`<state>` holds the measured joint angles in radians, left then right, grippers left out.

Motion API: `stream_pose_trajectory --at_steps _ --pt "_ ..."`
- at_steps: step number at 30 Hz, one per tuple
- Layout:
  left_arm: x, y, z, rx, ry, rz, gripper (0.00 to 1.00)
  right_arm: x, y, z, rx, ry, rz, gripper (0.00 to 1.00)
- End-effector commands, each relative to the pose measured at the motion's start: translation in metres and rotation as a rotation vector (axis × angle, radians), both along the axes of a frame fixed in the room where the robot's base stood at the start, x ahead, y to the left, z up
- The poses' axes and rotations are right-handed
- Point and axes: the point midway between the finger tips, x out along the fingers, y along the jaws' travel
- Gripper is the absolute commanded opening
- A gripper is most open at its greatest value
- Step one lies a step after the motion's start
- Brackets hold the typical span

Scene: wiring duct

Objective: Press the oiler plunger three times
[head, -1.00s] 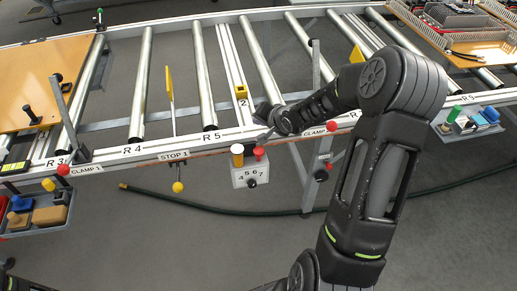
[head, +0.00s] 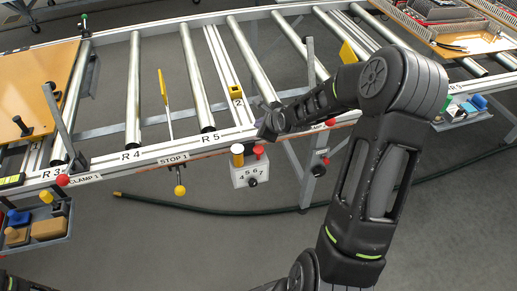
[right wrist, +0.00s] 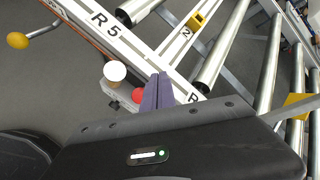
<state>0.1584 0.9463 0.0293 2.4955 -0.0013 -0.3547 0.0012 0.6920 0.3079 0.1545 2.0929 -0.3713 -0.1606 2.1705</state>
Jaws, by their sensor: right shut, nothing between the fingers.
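The oiler is a pale box (head: 252,175) marked 4 5 6 7, mounted on the front rail of the conveyor. On its top stand an amber cylinder (head: 237,158) and, to the right, a red knob (head: 258,150), which looks like the plunger. My right gripper (head: 264,131) is shut and empty, just above and behind the red knob in the head view. In the right wrist view its purple-grey fingertips (right wrist: 157,90) are together beside the red knob (right wrist: 138,95); contact cannot be told. The cylinder's white top (right wrist: 115,71) shows there too. My left gripper is not in view.
The front rail (head: 130,156) carries labels R 3 to R 5, with rollers behind it. A yellow ball lever (head: 180,190) hangs below STOP 1. A red clamp knob (head: 331,122) is right of the oiler. The floor in front is mostly clear, with a dark hose (head: 220,209).

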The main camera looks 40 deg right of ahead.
Motion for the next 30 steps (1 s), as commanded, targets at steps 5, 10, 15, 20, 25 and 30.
stream_pose_trajectory --at_steps 5,10,15,20,25,30 --pt "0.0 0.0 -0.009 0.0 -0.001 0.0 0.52 0.0 0.0 -0.01 -0.001 0.0 0.001 0.0" --pt "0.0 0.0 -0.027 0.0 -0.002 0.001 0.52 0.0 0.0 -0.028 -0.001 0.0 0.001 0.0" --pt "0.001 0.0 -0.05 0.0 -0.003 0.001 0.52 0.0 0.0 -0.052 -0.002 0.001 0.003 0.0" --pt "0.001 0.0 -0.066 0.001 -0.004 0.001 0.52 0.0 0.0 -0.071 0.0 0.001 0.001 0.0" --pt "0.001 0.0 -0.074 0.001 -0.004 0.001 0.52 0.0 0.0 -0.084 -0.001 0.0 0.001 0.0" --pt "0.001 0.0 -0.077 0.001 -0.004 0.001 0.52 0.0 0.0 -0.088 -0.002 0.0 0.001 0.0"
